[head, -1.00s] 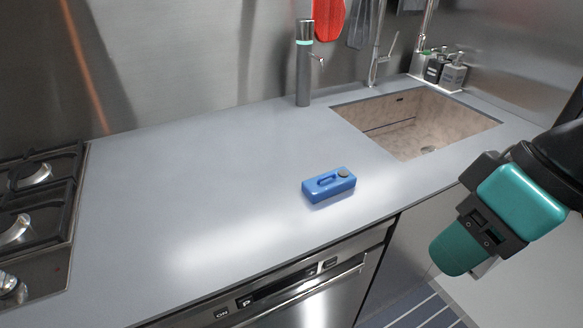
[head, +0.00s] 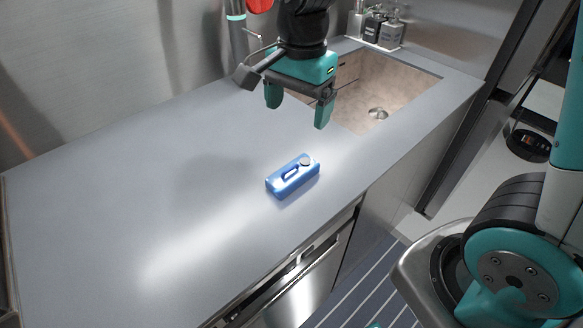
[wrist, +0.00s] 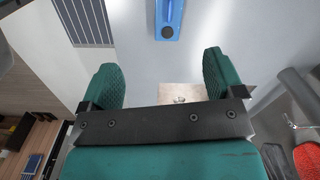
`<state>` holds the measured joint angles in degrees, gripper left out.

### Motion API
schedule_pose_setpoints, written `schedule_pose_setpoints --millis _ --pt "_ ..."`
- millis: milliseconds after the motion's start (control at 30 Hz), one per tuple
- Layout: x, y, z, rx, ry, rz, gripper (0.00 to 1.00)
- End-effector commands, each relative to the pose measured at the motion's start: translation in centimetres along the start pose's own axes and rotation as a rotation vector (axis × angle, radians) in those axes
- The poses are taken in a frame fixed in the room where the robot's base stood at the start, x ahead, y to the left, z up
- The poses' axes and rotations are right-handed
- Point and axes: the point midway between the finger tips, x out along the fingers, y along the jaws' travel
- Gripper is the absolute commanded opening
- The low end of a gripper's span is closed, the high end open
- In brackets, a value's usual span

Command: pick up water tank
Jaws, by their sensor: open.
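The water tank (head: 293,176) is a small blue canister with a moulded handle and a dark round cap. It lies on the grey counter, left of the sink and near the front edge. In the wrist view part of the tank (wrist: 168,20) shows at the top edge, beyond the fingertips; its far end is cut off. My gripper (head: 297,105) has teal fingers spread apart with nothing between them. It hangs above the counter by the sink's left side, behind the tank and apart from it. The two fingers also show in the wrist view (wrist: 160,72).
The sink (head: 385,95) is sunk into the counter at the right. Soap bottles (head: 378,28) stand behind it. A grey tap-like dispenser (head: 237,35) stands at the back wall. The counter (head: 130,190) left of the tank is clear. A dishwasher front (head: 300,290) is below the edge.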

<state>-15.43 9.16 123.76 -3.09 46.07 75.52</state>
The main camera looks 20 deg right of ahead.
Motion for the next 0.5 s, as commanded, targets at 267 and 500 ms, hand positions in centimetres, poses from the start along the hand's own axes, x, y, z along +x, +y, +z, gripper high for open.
schedule_pose_setpoints --millis 267,500 --pt "2.3 -1.1 -1.5 0.219 0.034 0.031 0.87" --pt "7.8 -0.9 -1.6 0.216 0.033 0.032 0.87"
